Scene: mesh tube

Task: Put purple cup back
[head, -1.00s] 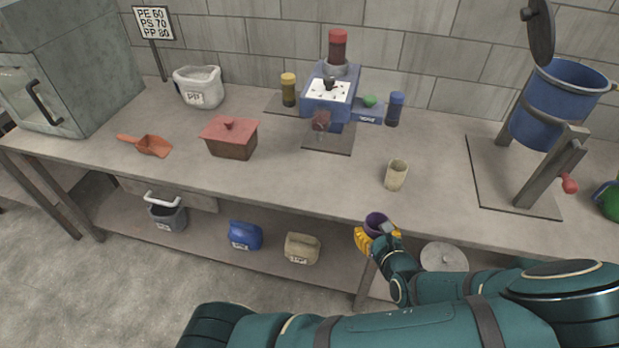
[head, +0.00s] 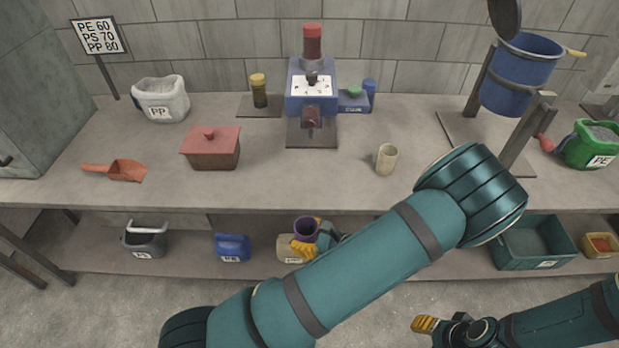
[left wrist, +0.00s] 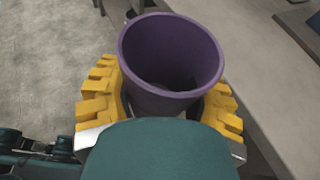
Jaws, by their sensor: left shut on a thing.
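The purple cup (head: 306,229) is in my left gripper (head: 308,243), in front of the table's lower shelf and just below the tabletop edge in the head view. In the left wrist view the cup (left wrist: 171,62) stands between the yellow fingers of the gripper (left wrist: 165,105), its open mouth facing the camera and its inside looking empty. The fingers are shut on its sides. My right gripper (head: 426,324) shows at the lower right of the head view, away from the cup. Whether its fingers are open or shut is unclear.
A beige cup (head: 386,159) stands on the tabletop (head: 270,182). A red lidded box (head: 211,149), an orange scoop (head: 121,171) and a blue machine (head: 297,100) stand farther left and back. A blue drum (head: 517,78) is at right. The front middle of the table is clear.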

